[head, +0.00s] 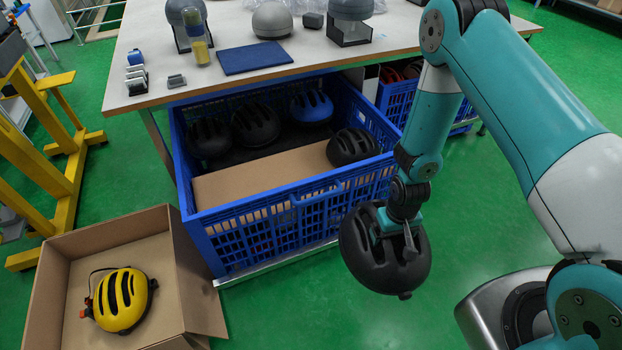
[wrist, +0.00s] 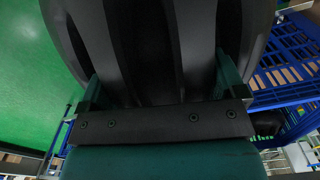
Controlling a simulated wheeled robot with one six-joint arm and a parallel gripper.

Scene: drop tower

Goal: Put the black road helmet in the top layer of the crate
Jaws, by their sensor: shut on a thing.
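My gripper (head: 396,232) is shut on a black road helmet (head: 368,262) and holds it in front of the blue crate's right front side, outside the crate. In the wrist view the helmet (wrist: 145,50) fills the top of the picture between the fingers. The blue crate (head: 290,228) stands at the table's front edge. Several helmets sit in it: dark ones at the back left, a blue one (head: 311,107) at the back and a black one (head: 353,147) at the right. A cardboard sheet (head: 262,180) covers the crate's front part.
A cardboard box (head: 188,285) at the lower left holds a yellow helmet (head: 122,299). The table (head: 380,35) behind the crate bears tools, a blue mat (head: 254,57) and head forms. A yellow frame (head: 62,170) stands at the left. Green floor is clear around the held helmet.

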